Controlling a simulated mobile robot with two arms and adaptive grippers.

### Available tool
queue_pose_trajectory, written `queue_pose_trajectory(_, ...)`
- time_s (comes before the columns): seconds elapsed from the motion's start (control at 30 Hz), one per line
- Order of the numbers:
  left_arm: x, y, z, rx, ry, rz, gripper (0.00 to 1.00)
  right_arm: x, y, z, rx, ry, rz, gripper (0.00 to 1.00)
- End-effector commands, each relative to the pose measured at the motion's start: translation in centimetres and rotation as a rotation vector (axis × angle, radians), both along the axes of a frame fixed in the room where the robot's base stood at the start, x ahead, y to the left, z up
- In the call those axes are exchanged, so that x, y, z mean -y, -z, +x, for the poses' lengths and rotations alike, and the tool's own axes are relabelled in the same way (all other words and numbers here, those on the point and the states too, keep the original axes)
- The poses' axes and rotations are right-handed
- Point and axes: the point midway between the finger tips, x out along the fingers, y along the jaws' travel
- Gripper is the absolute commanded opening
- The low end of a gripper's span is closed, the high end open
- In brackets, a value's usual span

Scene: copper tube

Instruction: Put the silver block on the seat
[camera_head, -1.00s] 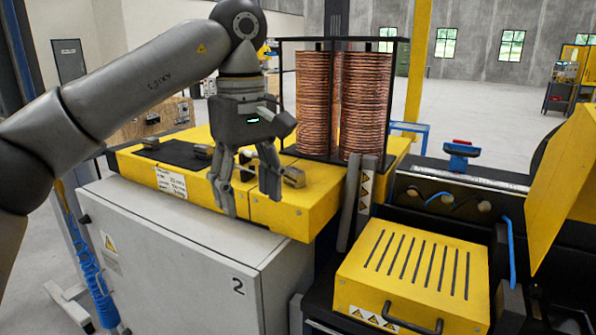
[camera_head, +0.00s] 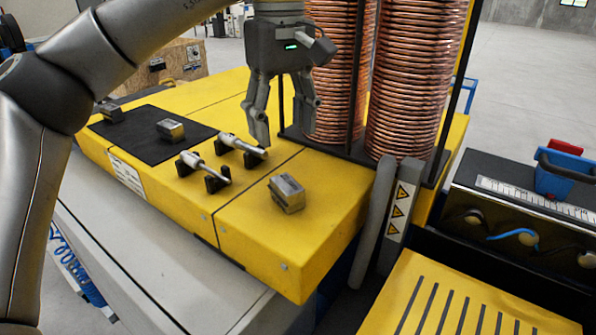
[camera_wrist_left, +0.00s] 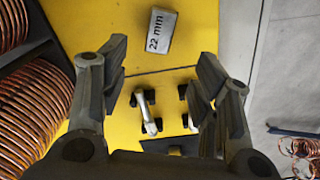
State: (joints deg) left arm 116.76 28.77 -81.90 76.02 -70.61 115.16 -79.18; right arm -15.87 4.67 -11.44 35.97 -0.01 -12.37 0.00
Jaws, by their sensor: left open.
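A silver block (camera_head: 287,193) with brassy sides lies on the yellow bench top, near its front edge. In the left wrist view a silver block marked "22 mm" (camera_wrist_left: 160,32) lies beyond my fingertips, apart from them. Two similar blocks sit on the black mat, one near its middle (camera_head: 170,130) and one at its far left (camera_head: 110,112). I cannot tell which surface is the seat. My left gripper (camera_head: 283,132) is open and empty, behind the front block in the head view. It also shows in the left wrist view (camera_wrist_left: 165,95). My right gripper is not in view.
Two silver pieces on black holders (camera_head: 205,172) (camera_head: 242,150) stand between mat and front block. Tall copper coils (camera_head: 415,80) in a black frame stand to the right. The black mat (camera_head: 140,118) has bare room. A slotted yellow cover (camera_head: 460,300) is front right.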

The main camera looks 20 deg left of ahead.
Motion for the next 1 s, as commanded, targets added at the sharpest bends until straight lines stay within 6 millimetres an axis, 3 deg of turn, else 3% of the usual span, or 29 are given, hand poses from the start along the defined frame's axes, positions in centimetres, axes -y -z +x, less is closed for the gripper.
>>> queue_pose_trajectory(0.1,0.0,1.4,0.0,-0.004,0.002,0.001,0.57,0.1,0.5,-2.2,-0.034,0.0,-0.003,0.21)
queue_pose_trajectory(0.3,0.0,4.4,0.0,-0.004,0.002,0.0,0.57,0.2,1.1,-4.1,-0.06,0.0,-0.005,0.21)
queue_pose_trajectory(0.47,0.0,5.5,0.0,-0.001,0.001,0.0,0.57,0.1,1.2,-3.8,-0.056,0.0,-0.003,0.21)
queue_pose_trajectory(0.73,0.5,8.1,0.3,-0.004,0.0,0.003,0.57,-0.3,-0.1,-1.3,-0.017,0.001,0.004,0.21)
queue_pose_trajectory(1.0,0.5,10.7,0.3,0.0,-0.001,0.0,0.57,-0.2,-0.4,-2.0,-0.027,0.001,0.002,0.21)
